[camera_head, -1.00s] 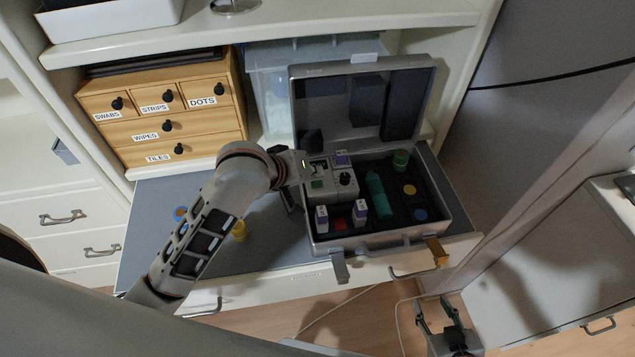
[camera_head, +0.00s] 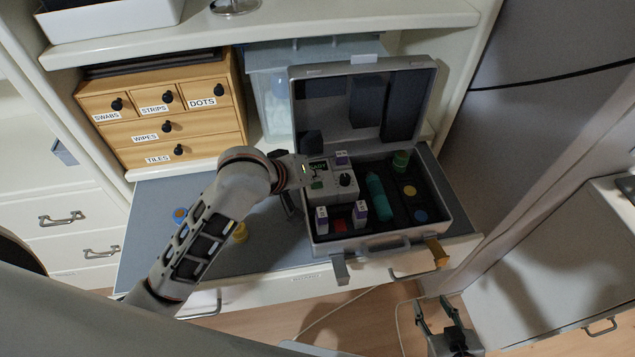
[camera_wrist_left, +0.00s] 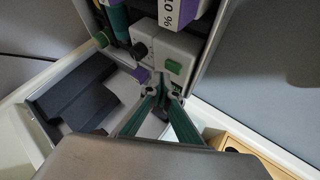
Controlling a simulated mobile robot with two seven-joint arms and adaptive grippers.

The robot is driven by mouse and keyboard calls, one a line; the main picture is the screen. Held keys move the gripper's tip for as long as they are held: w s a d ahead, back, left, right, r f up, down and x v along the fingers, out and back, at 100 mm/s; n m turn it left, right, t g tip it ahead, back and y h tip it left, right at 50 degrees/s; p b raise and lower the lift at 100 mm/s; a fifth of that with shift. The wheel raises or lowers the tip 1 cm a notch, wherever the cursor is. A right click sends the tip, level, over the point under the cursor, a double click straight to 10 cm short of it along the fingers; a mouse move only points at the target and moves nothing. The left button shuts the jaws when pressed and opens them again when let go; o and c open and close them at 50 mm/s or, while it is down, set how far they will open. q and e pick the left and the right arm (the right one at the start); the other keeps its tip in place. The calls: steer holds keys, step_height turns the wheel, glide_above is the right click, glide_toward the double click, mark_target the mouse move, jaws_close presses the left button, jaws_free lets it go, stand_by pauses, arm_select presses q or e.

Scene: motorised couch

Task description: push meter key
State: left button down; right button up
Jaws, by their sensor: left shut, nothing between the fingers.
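The meter (camera_head: 330,188) is a pale grey unit in the left part of an open grey case (camera_head: 383,240). It has a green key (camera_head: 317,185), a black knob (camera_head: 345,179) and a small display (camera_head: 317,166) with green lettering. The left wrist view also shows the green key (camera_wrist_left: 175,67). My left gripper (camera_wrist_left: 166,97) is shut and empty, its fingertips just below the key in that view; I cannot tell whether they touch the meter. In the head view the arm hides part of the gripper. My right gripper (camera_head: 432,309) is open and empty, low at the right.
The raised lid (camera_head: 325,110) stands behind. A wooden drawer box (camera_head: 190,145) is at back left.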

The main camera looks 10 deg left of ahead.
mark_target(315, 186)
arm_select(q)
steer(key=shift+f, duration=0.1)
stand_by(0.6)
steer(key=shift+f+p, duration=0.35)
steer(key=shift+p, duration=0.05)
steer(key=shift+f, duration=0.25)
stand_by(0.4)
steer(key=shift+r, duration=0.7)
steer(key=shift+r, duration=0.1)
steer(key=shift+r, duration=2.95)
